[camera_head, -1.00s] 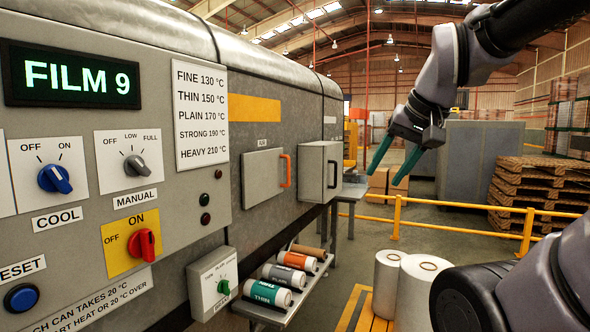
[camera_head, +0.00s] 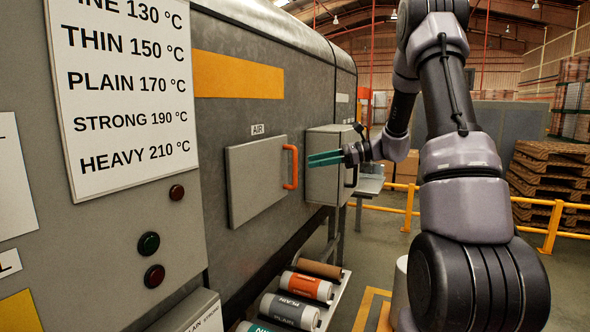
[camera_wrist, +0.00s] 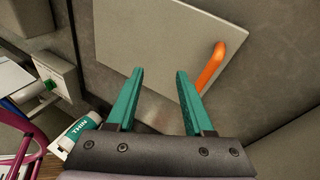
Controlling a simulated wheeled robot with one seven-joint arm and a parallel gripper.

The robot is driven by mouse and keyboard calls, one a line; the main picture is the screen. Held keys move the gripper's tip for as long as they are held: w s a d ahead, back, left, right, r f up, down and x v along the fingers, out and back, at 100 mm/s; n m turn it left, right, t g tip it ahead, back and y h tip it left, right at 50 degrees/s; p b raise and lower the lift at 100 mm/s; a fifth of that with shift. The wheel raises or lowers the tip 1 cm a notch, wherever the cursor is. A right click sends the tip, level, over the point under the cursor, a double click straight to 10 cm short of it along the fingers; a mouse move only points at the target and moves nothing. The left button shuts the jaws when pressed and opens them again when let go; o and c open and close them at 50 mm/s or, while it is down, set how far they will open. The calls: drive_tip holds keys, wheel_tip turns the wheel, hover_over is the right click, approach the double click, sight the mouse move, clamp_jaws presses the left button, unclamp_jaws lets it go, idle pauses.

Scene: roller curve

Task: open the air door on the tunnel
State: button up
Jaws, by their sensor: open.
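The air door (camera_head: 257,182) is a grey square panel on the tunnel's side, under a small AIR label (camera_head: 257,130). It lies flat against the tunnel wall and looks shut. Its orange handle (camera_head: 290,167) stands upright at the door's right edge. My gripper (camera_head: 325,158) has teal fingers and points left toward the handle, a short way to its right. In the wrist view my gripper (camera_wrist: 158,85) is open and empty, with the door (camera_wrist: 150,55) beyond the fingers. The orange handle (camera_wrist: 209,67) is just past the right fingertip, not between the fingers.
A grey box with a dark handle (camera_head: 330,160) stands out from the tunnel just right of the door. Film rolls (camera_head: 293,310) lie on a shelf below. A yellow rail (camera_head: 480,200) and pallets (camera_head: 550,175) stand at the right.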

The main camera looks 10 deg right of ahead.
drive_tip(key=w+d+f+m+t+y, duration=0.1)
drive_tip(key=w+d+f+m+t, duration=0.25)
drive_tip(key=w+d, duration=0.2)
hover_over(295, 183)
drive_tip(key=shift+w+d+f+m, duration=0.1)
drive_tip(key=shift+w+f+m, duration=0.15)
drive_tip(key=shift+w+f, duration=0.25)
clamp_jaws()
idle(1.0)
